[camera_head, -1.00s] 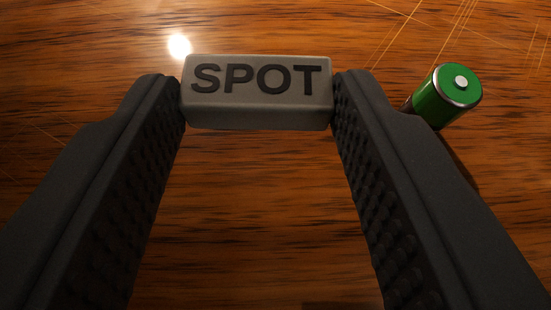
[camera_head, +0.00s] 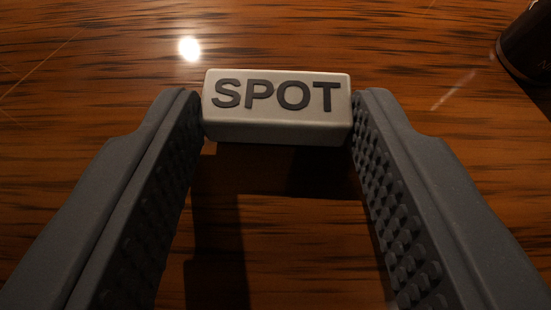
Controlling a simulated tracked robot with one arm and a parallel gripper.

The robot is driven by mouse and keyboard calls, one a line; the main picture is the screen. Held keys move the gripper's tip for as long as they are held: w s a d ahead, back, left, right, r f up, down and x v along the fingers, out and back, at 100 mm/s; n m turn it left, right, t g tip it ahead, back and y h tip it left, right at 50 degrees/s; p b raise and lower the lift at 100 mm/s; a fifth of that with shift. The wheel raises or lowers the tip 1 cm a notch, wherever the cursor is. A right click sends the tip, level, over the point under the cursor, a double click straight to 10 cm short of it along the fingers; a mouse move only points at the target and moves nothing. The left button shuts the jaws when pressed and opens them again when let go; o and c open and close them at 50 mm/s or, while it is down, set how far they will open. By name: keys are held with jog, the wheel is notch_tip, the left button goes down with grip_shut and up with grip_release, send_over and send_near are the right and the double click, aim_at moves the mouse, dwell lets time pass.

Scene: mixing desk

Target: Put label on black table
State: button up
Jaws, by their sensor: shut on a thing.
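The label (camera_head: 277,125) is a pale grey block with the dark raised word SPOT on its top face. My gripper (camera_head: 278,110) is shut on it, with one dark ridged fingertip against each short end. The label is at the upper middle of the view, with its word upright and readable. A dark shadow lies on the wood below it, and the label appears to be held above the surface. No black table shows clearly.
The brown wooden surface (camera_head: 300,235) fills the view, with a bright light reflection at the upper left. A dark round object (camera_head: 529,50) is cut off at the upper right edge. The wood around the label is otherwise clear.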

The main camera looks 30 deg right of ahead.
jog(key=shift+f, duration=0.1)
jog(key=shift+f, duration=0.15)
jog(key=o, duration=1)
jog(key=shift+c, duration=0.2)
jog(key=v, duration=1.3)
jog(key=shift+a+r, duration=0.2)
jog(key=shift+a, duration=0.2)
jog(key=shift+s, duration=0.15)
